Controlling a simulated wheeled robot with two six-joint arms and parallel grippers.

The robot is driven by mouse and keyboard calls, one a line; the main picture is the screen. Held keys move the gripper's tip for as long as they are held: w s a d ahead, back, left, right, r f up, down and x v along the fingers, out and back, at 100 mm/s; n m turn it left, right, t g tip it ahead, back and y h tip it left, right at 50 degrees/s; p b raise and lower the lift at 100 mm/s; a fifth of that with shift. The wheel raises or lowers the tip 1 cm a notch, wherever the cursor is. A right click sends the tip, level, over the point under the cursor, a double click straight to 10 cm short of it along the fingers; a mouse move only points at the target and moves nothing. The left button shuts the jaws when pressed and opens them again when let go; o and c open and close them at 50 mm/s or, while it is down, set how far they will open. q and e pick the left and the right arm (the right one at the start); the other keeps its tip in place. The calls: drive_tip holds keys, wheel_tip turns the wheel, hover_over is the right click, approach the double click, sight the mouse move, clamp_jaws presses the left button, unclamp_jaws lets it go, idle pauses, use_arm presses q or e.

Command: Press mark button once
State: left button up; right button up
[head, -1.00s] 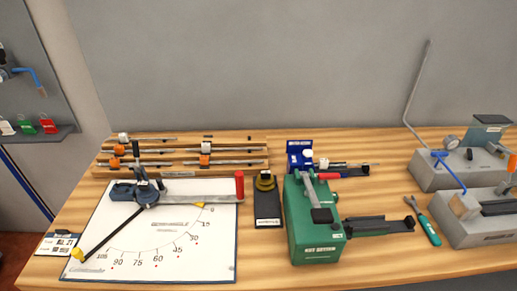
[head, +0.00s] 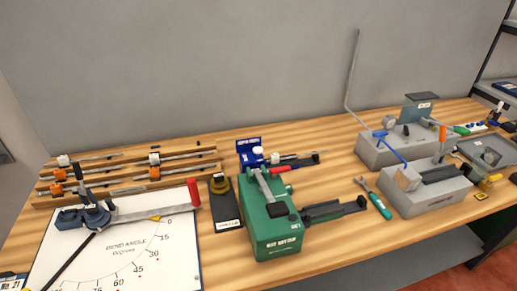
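No button is legibly labelled as the mark button in the head view. A blue device (head: 248,146) with a white rounded knob (head: 258,153) and a red part (head: 281,169) stands behind the green box; its sign is too small to read. A black block (head: 227,210) with a gold ring on top stands left of the green box, its label also unreadable. I cannot tell which of these, if any, bears the button. Neither of my grippers shows.
The green box (head: 277,238) has a lever and a dark side arm. A white angle board (head: 120,250) lies left, below wooden racks (head: 130,190) of rods. Bare wood (head: 325,183) shows between.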

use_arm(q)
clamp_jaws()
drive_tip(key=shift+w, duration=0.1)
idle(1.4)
